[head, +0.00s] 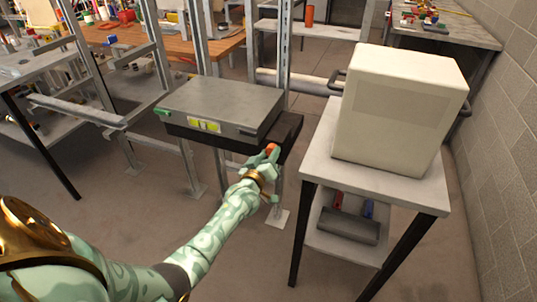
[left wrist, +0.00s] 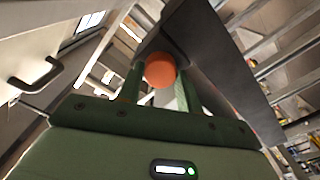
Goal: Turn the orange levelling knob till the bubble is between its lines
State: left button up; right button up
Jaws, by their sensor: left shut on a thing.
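The orange levelling knob (head: 271,148) sits at the front right of a dark bracket (head: 287,128) on the metal rack. My left gripper (head: 269,156) is shut on the knob. In the left wrist view the round knob (left wrist: 160,70) lies between the two green fingers (left wrist: 161,86). A grey flat box (head: 225,103) rests on the bracket. A yellow-green level vial (head: 204,125) is on its front face; the bubble and lines are too small to read. My right gripper is not in view.
A cream box with dark handles (head: 400,105) stands on a small table (head: 385,188) to the right. Its lower shelf holds a grey tray (head: 349,226) with red and blue items. Steel rack posts (head: 285,50) rise behind the bracket. The floor in front is clear.

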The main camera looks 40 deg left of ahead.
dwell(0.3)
pick_arm(q)
jog(key=o, duration=1)
jog(key=shift+s, duration=0.1)
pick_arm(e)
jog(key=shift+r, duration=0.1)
pick_arm(q)
jog(key=shift+s, duration=0.35)
jog(key=p+v, duration=0.5)
jog(key=v, duration=1)
jog(key=shift+s+d, duration=0.2)
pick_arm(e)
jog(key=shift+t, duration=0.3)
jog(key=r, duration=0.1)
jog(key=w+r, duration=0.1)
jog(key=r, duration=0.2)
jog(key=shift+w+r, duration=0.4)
